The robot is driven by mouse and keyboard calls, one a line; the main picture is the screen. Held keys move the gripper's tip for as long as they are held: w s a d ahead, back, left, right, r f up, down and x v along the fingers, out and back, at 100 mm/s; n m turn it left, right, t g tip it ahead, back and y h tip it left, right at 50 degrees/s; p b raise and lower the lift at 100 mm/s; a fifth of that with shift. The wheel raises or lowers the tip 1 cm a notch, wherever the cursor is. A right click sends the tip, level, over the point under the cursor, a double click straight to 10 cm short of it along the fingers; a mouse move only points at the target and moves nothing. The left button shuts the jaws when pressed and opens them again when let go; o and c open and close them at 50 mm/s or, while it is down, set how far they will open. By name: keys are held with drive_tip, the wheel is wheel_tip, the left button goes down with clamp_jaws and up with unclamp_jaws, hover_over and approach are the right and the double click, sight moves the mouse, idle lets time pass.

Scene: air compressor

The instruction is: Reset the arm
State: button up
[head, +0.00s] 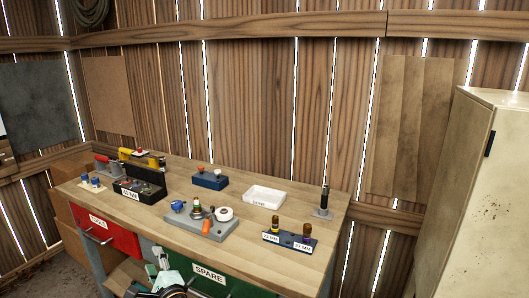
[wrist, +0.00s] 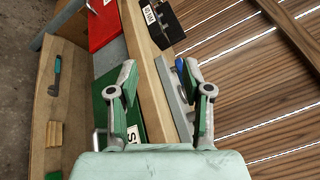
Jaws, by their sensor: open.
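My gripper (head: 164,262) is at the front edge of the workbench (head: 262,252), low in the head view. In the wrist view its two fingers (wrist: 157,80) are wide apart with nothing held between them. The bench's wooden edge shows between the fingers. A grey base plate (head: 203,229) with a blue knob, a white round part and an orange part stands on the bench just behind my gripper; part of that plate (wrist: 171,88) shows beside the right finger in the wrist view.
A red TOOLS drawer (head: 105,233) and a green SPARE drawer (head: 232,288) are in the bench front. On top are a black labelled box (head: 139,190), a blue block (head: 209,180), a white tray (head: 264,197) and a two-socket stand (head: 289,241). A cabinet (head: 485,200) stands right.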

drive_tip(key=s+d+f+n+g+p, duration=0.1)
drive_tip(key=s+f+n+g, duration=0.1)
drive_tip(key=f+n+g, duration=0.5)
drive_tip(key=s+d+f+n, duration=0.1)
drive_tip(key=f+n, duration=0.3)
drive_tip(key=f, duration=0.6)
drive_tip(key=s+d+f+n+g+h+p, duration=0.1)
drive_tip(key=s+d+f+n+g+h, duration=0.2)
drive_tip(key=d+f, duration=0.45)
drive_tip(key=s+d+f+n+g+h+p, duration=0.1)
drive_tip(key=s+d+f+n+g+h, duration=0.3)
drive_tip(key=f, duration=0.6)
drive_tip(key=s+d+f+g+h, duration=0.1)
drive_tip(key=s+d+f, duration=0.25)
drive_tip(key=d, duration=0.25)
drive_tip(key=s+d+f+g+h+p, duration=0.1)
drive_tip(key=s+d+f, duration=0.1)
drive_tip(key=d+f, duration=0.35)
drive_tip(key=s+d+f+g+h, duration=0.1)
drive_tip(key=s+d+f, duration=0.15)
drive_tip(key=d, duration=0.45)
drive_tip(key=s+d+f+m+g+h+p, duration=0.1)
drive_tip(key=s+d+f+g, duration=0.3)
drive_tip(key=s+d, duration=1.1)
drive_tip(key=shift+s+m+g+p, duration=0.3)
drive_tip(key=shift+s+m+p, duration=0.1)
drive_tip(key=shift+s+p, duration=0.5)
